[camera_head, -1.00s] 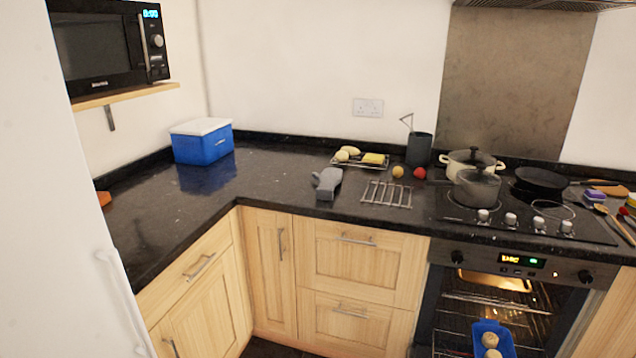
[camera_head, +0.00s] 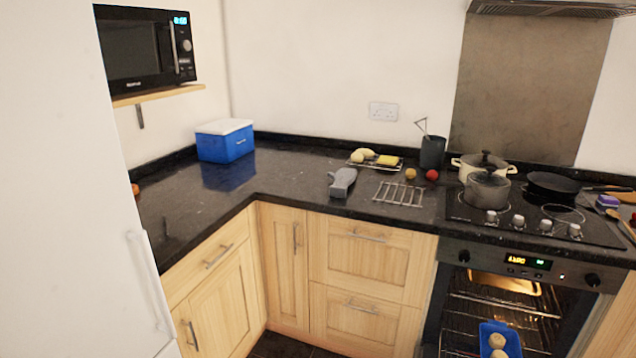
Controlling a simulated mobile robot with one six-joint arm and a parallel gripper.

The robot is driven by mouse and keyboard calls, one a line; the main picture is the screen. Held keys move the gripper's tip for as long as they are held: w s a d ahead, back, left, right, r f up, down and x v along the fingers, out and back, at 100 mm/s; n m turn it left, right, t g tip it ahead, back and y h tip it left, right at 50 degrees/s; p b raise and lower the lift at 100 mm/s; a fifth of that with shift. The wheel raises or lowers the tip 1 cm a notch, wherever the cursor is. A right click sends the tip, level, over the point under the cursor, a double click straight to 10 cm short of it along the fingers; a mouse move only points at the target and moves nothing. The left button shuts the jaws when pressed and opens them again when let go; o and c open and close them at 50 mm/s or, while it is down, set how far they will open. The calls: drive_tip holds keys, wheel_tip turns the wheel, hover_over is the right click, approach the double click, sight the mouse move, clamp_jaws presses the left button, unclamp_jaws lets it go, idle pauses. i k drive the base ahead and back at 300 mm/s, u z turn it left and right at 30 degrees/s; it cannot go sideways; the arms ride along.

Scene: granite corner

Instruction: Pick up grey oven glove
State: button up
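The grey oven glove (camera_head: 342,182) lies on the black granite counter, near its front edge, just right of the inner corner. It sits left of a metal rack and apart from it. Nothing covers it. My gripper and arm do not show in the head view.
A metal rack (camera_head: 399,193) lies right of the glove. A tray of food (camera_head: 375,161) and a dark utensil pot (camera_head: 432,152) stand behind. A blue box (camera_head: 225,143) is at the back left. Pots stand on the hob (camera_head: 530,215). The oven below is lit, with a blue dish (camera_head: 499,338).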

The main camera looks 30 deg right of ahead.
sight(344, 177)
drive_tip(key=z, duration=0.6)
drive_tip(key=k, duration=0.15)
drive_tip(key=u, duration=2.4)
drive_tip(key=k, duration=0.45)
drive_tip(key=z, duration=0.5)
drive_tip(key=k, duration=0.9)
drive_tip(key=z, duration=0.75)
drive_tip(key=i, duration=1.45)
drive_tip(key=u, duration=0.05)
